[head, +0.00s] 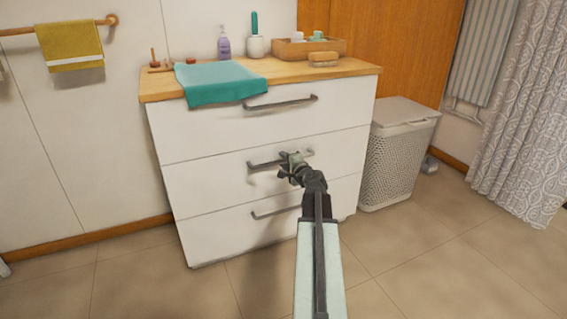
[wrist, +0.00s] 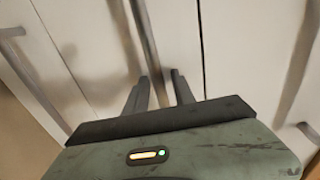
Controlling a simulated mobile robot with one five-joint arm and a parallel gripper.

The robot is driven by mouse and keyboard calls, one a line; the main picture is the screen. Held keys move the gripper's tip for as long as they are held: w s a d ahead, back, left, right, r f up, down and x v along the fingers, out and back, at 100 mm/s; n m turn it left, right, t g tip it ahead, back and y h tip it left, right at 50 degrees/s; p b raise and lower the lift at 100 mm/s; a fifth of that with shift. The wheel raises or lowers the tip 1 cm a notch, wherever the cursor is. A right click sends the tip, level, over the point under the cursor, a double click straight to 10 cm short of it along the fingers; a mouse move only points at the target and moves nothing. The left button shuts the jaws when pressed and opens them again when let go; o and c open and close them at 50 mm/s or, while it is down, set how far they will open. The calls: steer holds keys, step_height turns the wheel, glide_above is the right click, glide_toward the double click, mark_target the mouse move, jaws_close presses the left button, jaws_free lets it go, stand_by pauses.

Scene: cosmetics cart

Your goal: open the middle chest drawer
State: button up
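The white chest has three drawers in the head view. The middle drawer (head: 210,186) looks flush with the others. Its dark bar handle (head: 262,165) runs across the front, partly covered by my gripper (head: 288,158). In the wrist view the handle (wrist: 143,35) runs down between the two fingers of my gripper (wrist: 160,82). The fingers stand apart, with a visible gap on the right side of the bar. Contact with the handle cannot be made out.
The top drawer handle (head: 281,103) and bottom drawer handle (head: 276,212) lie above and below. A teal towel (head: 220,82) hangs over the chest's top edge. A white laundry basket (head: 396,160) stands close on the right. The floor in front is clear.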

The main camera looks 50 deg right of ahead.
jaws_close()
stand_by(1.1)
